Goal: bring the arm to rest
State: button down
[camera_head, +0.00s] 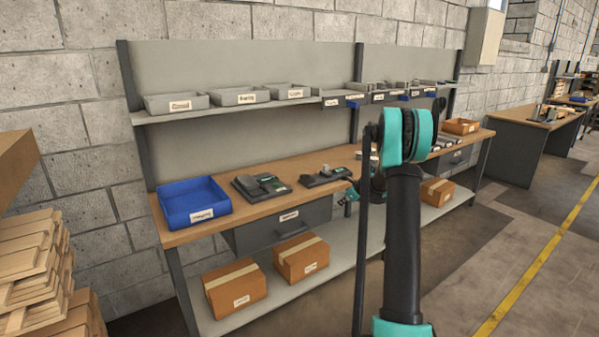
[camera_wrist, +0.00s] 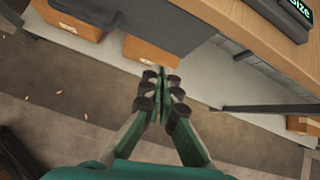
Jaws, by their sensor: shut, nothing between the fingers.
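My gripper (camera_wrist: 161,95) is in the middle of the wrist view. Its two fingers are together, with nothing between them. Below and beyond the fingertips are the floor and the edge of the workbench's lower shelf, and they touch nothing that I can see. In the head view my arm rises in the right half and hides part of the bench. A small part of the gripper (camera_head: 347,197) shows left of the arm, in front of the bench edge. The wooden workbench (camera_head: 283,203) runs across the head view.
A blue bin (camera_head: 193,203) and small devices (camera_head: 262,186) stand on the bench. Cardboard boxes (camera_head: 301,258) sit on the lower shelf (camera_head: 262,300). Grey bins (camera_head: 240,96) line the upper shelf. Stacked wood (camera_head: 32,262) stands at the left. Floor is free at the right.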

jog(key=s+a+r+n+g+h, duration=0.1)
jog(key=s+a+r+n, duration=0.2)
jog(key=s, duration=0.5)
jog(key=s+a+r+n, duration=0.2)
jog(key=s+n, duration=0.4)
jog(key=s, duration=0.2)
jog(key=s+a+r+n+g+h, duration=0.1)
jog(key=s+a+r+n, duration=0.2)
jog(key=s, duration=0.5)
jog(key=s+f+n+h, duration=0.1)
jog(key=s+f+n, duration=0.2)
jog(key=s+n, duration=0.4)
jog(key=s+f+n+g+h, duration=0.1)
jog(key=s+f+n, duration=0.2)
jog(key=s+n, duration=0.5)
jog(key=s, duration=1.3)
jog(key=shift+a+f, duration=0.25)
jog(key=shift+a, duration=0.1)
jog(key=shift+s, duration=0.1)
